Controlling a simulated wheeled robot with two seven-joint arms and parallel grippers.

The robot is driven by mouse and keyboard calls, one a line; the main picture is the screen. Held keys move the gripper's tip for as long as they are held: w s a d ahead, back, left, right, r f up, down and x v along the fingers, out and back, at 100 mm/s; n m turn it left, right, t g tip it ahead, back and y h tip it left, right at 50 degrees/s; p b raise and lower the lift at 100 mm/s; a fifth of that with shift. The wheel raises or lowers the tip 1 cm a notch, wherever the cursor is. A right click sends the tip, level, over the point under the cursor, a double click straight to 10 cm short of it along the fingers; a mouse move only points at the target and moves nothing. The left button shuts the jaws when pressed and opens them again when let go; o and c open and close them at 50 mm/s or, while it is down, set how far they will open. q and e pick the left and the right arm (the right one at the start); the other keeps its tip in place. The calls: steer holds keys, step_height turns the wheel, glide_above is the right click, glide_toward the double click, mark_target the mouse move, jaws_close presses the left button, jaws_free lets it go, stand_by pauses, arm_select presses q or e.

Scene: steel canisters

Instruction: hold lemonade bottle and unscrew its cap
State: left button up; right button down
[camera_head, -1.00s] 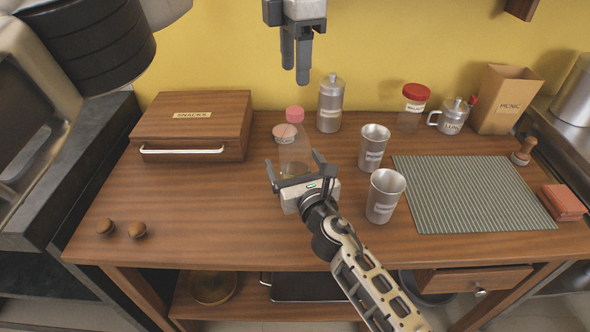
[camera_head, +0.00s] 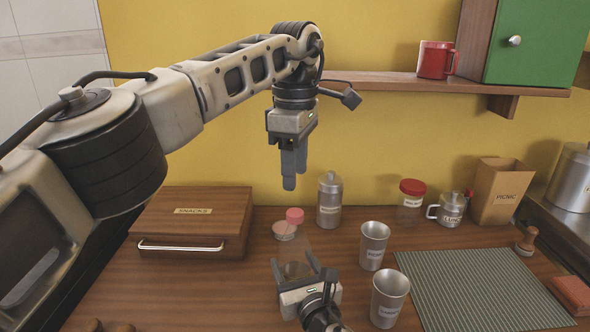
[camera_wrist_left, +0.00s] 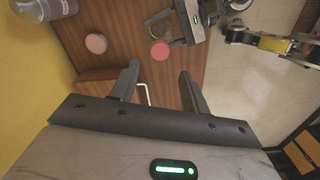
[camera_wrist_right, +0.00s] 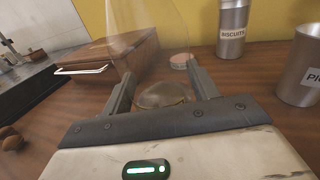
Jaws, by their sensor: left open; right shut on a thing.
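The lemonade bottle is clear, with a pink-red cap (camera_head: 295,216), and stands on the wooden counter. My right gripper (camera_head: 306,272) is shut around the body of the bottle (camera_wrist_right: 155,60), which shows between its fingers in the right wrist view. In the left wrist view the cap (camera_wrist_left: 160,51) appears from above, beyond the fingertips. My left gripper (camera_head: 289,184) is open and empty, pointing down above the counter, higher than the cap and apart from it. In the head view the lower bottle is partly hidden by my right gripper.
Two steel cups (camera_head: 373,246) are to the right. A snacks box (camera_head: 192,222) is at left. A striped mat (camera_head: 480,288) lies at right.

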mark_target(295, 212)
arm_select(q)
steer(key=m, duration=0.7)
steer(key=shift+m, duration=0.3)
steer(key=m, duration=0.6)
steer(key=shift+f+m, duration=0.1)
steer(key=shift+m, duration=0.2)
arm_select(e)
steer(key=shift+f, duration=0.1)
arm_select(q)
steer(key=shift+f, duration=3.95)
jaws_close()
